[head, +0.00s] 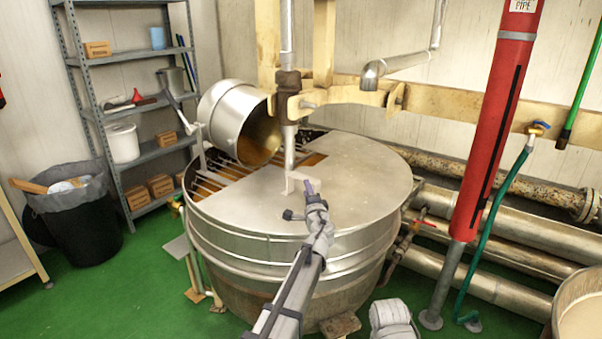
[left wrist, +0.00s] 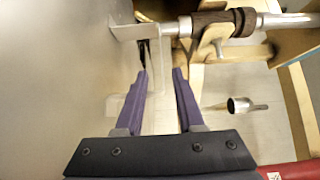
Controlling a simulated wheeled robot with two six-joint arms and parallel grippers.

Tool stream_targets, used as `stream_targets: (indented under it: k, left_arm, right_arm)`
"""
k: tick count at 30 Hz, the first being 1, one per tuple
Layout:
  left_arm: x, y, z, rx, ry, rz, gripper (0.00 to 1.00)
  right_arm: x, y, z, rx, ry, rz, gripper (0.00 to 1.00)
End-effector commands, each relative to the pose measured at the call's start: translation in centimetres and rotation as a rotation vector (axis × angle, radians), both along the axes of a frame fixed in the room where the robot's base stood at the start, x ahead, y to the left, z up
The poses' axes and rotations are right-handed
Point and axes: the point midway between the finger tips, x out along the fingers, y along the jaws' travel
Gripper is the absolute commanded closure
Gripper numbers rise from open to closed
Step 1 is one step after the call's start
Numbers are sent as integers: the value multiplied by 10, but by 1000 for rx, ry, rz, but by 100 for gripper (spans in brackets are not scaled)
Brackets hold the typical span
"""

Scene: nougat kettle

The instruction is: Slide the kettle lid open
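The kettle (head: 290,275) is a large round metal vessel. Its flat grey lid (head: 355,172) covers the front and right of the top, while bars and brown contents show at the back left. A pale angled handle (head: 292,184) stands up near the lid's middle; it also shows in the left wrist view (left wrist: 133,31). My left gripper (head: 309,184) is right at this handle, above the lid. In the left wrist view its purple fingers (left wrist: 161,72) are apart, with a pale strip behind or between them; I cannot tell if they touch it. My right gripper is out of view.
A tilted metal drum (head: 222,112) hangs over the back-left opening, beside a vertical shaft (head: 289,150). A red pipe (head: 495,120) and horizontal pipes (head: 510,230) stand right of the kettle. A shelf (head: 130,55) and black bin (head: 85,215) are left, with green floor between.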

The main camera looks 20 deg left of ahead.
Motion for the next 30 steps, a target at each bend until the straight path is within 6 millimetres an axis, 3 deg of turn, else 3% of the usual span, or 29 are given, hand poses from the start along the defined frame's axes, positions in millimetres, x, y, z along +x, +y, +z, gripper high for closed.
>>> stream_targets:
  k: [11, 24, 30]
  left_arm:
    - [5, 2, 0, 0, 0, 0, 62]
    - [60, 26, 0, 0, 0, 1, 62]
    - [72, 33, 0, 0, 0, 1, 62]
  right_arm:
    - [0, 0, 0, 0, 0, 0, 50]
    - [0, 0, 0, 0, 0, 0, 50]
    - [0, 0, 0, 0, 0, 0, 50]
